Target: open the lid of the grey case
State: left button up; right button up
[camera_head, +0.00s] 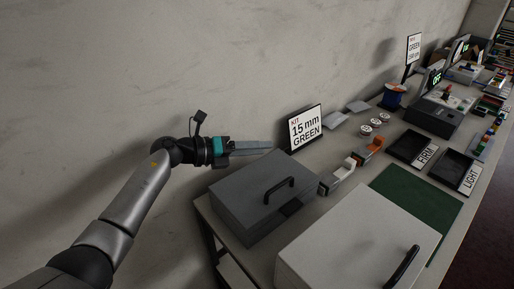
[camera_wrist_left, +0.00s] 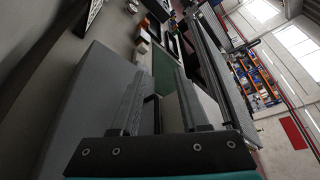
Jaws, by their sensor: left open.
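The grey case (camera_head: 240,190) sits at the near left end of the table with its lid down. A black handle (camera_head: 278,190) is on top and a dark latch is on its front side. My left gripper (camera_head: 268,148) is beyond the case's far edge, near the wall, pointing right. In the left wrist view the fingers (camera_wrist_left: 157,82) reach forward. A large grey surface, likely the case lid (camera_wrist_left: 90,95), fills the left there, with a dark handle bar behind the fingers. My right gripper is not in view.
A light case (camera_head: 350,235) with a black handle stands close in front. A sign reading 15 mm GREEN (camera_head: 305,128) stands behind the grey case. A green mat (camera_head: 415,200), trays marked FIRM (camera_head: 412,147) and LIGHT (camera_head: 455,168) lie to the right.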

pick_arm(q)
grip_shut()
dwell(0.3)
dwell(1.1)
